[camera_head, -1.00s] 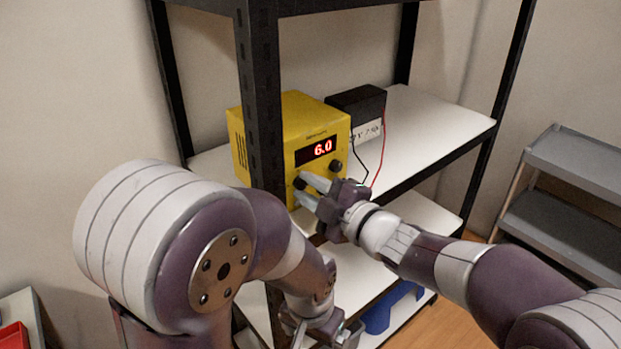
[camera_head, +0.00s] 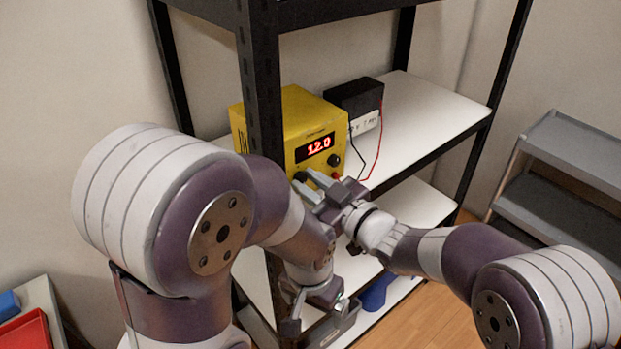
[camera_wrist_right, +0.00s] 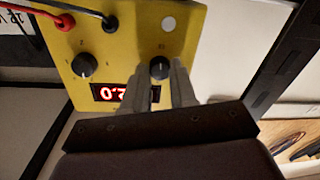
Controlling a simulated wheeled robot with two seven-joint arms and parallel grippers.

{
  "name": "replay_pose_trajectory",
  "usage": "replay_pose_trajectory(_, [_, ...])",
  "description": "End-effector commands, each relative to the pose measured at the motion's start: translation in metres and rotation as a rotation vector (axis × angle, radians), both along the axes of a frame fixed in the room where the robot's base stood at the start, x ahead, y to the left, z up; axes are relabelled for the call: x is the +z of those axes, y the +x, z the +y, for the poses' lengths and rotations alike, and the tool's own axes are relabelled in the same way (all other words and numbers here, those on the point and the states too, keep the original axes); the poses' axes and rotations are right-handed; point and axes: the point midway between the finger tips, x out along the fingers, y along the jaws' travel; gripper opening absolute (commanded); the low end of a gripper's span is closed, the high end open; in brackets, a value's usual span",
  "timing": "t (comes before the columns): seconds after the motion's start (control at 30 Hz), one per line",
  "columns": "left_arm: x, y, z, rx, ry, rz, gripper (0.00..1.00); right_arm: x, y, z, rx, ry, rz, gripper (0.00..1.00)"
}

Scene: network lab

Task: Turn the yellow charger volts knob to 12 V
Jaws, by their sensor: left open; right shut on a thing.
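The yellow charger (camera_head: 300,118) stands on the white shelf, its red display reading 12.0 in the head view. In the right wrist view its front panel (camera_wrist_right: 128,40) shows upside down, with two black knobs. My right gripper (camera_wrist_right: 172,72) is shut on one knob (camera_wrist_right: 159,67), the one at the display's lower left corner in the head view; there the fingers (camera_head: 306,180) partly hide it. The other knob (camera_wrist_right: 84,65) is free and also shows in the head view (camera_head: 334,160). My left gripper (camera_head: 318,318) is open and empty, low before the shelf.
A black battery box (camera_head: 355,104) stands beside the charger, joined to it by a red and a black lead. A black shelf post (camera_head: 262,100) rises in front of the charger. A blue object (camera_head: 376,292) lies on the lower shelf. A grey cart (camera_head: 560,170) stands at right.

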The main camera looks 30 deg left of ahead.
Motion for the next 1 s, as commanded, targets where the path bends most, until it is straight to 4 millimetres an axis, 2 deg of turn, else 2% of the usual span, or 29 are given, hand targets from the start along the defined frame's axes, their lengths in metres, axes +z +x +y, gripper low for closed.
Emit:
replay_pose_trajectory(0.33, [0.0056, 0.0, 0.0, 0.0, 0.0, 0.0, 0.95, -0.0014, -0.0003, -0.0001, 0.0, 0.03, 0.081, 0.0])
replay_pose_trajectory(0.77, [0.0056, 0.0, 0.0, 0.0, 0.0, 0.0, 0.95, -0.0019, -0.0004, -0.0001, 0.0, 0.032, 0.085, 0.0])
replay_pose_trajectory(0.8, [0.0056, 0.0, 0.0, 0.0, 0.0, 0.0, 0.95, -0.0019, -0.0004, -0.0001, 0.0, 0.032, 0.085, 0.39])
replay_pose_trajectory(0.83, [0.0056, 0.0, 0.0, 0.0, 0.0, 0.0, 0.95, -0.0017, -0.0003, -0.0001, 0.0, 0.032, 0.085, 0.49])
replay_pose_trajectory(0.87, [0.0056, 0.0, 0.0, 0.0, 0.0, 0.0, 0.95, -0.0017, -0.0003, 0.0, 0.0, 0.032, 0.085, 0.52])
replay_pose_trajectory(1.0, [0.0056, -0.0001, 0.0, 0.0, 0.0, 0.0, 0.95, -0.0011, -0.0001, -0.0001, 0.001, 0.033, 0.085, 0.52])
